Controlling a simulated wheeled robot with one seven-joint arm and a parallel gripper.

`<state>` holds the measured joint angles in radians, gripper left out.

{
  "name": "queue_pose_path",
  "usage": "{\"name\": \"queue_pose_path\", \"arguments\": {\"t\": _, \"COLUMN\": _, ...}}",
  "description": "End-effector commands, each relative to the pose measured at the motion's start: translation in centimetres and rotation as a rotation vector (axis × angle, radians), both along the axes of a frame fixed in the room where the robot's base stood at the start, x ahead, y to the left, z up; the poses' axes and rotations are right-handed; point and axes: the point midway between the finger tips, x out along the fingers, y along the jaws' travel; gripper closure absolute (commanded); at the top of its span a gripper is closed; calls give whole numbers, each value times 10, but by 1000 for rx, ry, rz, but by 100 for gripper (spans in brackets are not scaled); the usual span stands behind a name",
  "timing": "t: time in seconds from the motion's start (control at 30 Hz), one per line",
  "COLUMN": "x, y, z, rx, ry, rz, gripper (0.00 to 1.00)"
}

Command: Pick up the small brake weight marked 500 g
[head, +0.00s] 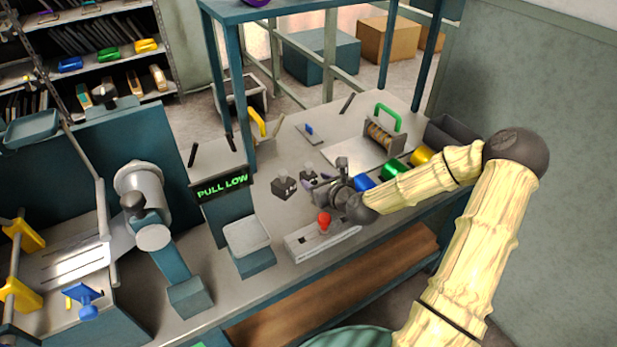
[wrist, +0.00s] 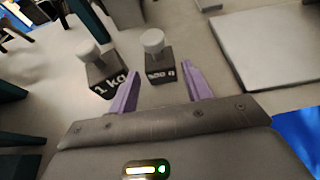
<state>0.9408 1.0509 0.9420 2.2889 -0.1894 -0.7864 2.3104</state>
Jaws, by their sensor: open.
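The small dark weight marked 500 g (wrist: 160,73) stands upright on the bench, with a pale round knob on top. In the wrist view it is just ahead of my gripper (wrist: 160,68), roughly in line with the gap between the purple fingers. The fingers are apart and nothing is held. A larger dark weight marked 1 kg (wrist: 103,82) stands close to its left, near the left finger. In the head view my gripper (head: 312,183) is low over the bench beside the 1 kg weight (head: 284,188); the 500 g weight (head: 308,171) is small and partly hidden there.
A flat pale plate (head: 343,152) lies beyond my gripper, near a green-handled device (head: 388,118). Blue, green and yellow cylinders (head: 393,170) sit along the bench to the right. A grey fixture with a red knob (head: 324,222) is in front.

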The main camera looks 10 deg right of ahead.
Motion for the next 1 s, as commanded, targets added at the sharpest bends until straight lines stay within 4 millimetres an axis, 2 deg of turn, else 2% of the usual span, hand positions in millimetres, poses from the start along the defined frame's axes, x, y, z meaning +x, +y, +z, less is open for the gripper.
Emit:
{"name": "queue_pose_path", "arguments": {"t": 0.2, "x": 32, "y": 11, "z": -15, "rx": -1, "ry": 0, "rz": 1, "gripper": 51}}
{"name": "queue_pose_path", "arguments": {"t": 0.3, "x": 39, "y": 13, "z": -18, "rx": 0, "ry": 1, "rz": 1, "gripper": 51}}
{"name": "queue_pose_path", "arguments": {"t": 0.87, "x": 41, "y": 13, "z": -18, "rx": 1, "ry": 1, "rz": 0, "gripper": 51}}
{"name": "queue_pose_path", "arguments": {"t": 1.0, "x": 41, "y": 13, "z": -18, "rx": 1, "ry": 1, "rz": 0, "gripper": 78}}
